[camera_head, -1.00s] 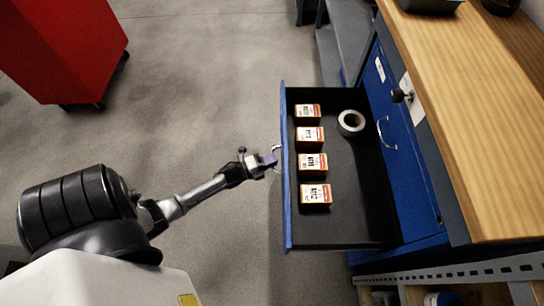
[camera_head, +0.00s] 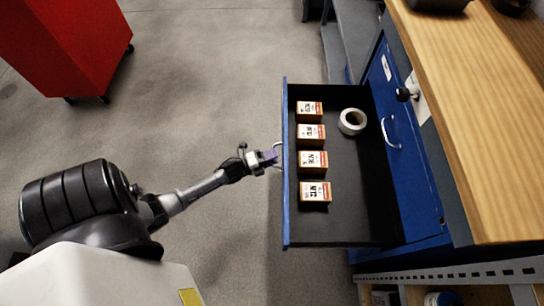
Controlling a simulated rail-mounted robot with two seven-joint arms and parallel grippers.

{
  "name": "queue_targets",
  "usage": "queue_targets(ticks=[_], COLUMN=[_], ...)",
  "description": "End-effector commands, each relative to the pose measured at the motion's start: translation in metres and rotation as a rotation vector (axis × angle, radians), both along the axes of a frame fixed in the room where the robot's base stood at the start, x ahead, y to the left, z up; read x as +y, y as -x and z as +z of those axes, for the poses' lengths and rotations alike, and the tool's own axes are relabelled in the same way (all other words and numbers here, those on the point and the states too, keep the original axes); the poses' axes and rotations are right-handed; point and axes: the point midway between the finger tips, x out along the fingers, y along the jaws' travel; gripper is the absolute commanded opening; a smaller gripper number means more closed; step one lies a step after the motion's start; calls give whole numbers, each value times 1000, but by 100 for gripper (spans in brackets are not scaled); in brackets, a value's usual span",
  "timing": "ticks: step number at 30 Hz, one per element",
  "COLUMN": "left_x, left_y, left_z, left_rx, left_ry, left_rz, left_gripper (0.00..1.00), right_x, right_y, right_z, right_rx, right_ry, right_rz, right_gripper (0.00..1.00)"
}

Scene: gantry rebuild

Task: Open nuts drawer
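The blue drawer (camera_head: 285,215) stands pulled far out of the blue workbench cabinet. Inside it lie several orange-and-white boxes (camera_head: 312,160) in a row along the front and a roll of grey tape (camera_head: 351,121) near the back. My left gripper (camera_head: 272,157) is at the outer face of the drawer front, at its handle (camera_head: 279,150). The fingers are small in view, and I cannot tell whether they are closed around the handle. My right gripper is not in view.
A wooden worktop (camera_head: 480,110) lies to the right above the cabinet. A closed blue cabinet front with a silver handle (camera_head: 389,132) is behind the open drawer. A red cabinet (camera_head: 70,40) stands at the upper left. The grey floor left of the drawer is clear.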

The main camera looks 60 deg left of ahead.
Motion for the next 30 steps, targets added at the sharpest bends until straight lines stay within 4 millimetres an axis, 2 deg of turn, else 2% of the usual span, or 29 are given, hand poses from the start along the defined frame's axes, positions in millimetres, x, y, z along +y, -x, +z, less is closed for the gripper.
queue_targets(ticks=[5, 8, 21, 30], left_x=[1, 3, 18, 25], left_y=[5, 16, 97, 130], left_z=[0, 0, -1, -3], left_rx=[1, 3, 3, 1], left_ry=[1, 0, 0, 1], left_rz=[1, 1, 0, 0], left_gripper=[37, 37, 37, 37], right_x=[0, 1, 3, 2], right_y=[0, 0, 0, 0], right_z=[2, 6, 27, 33], right_rx=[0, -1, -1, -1], right_ry=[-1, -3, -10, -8], right_rz=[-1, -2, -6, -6], right_gripper=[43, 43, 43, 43])
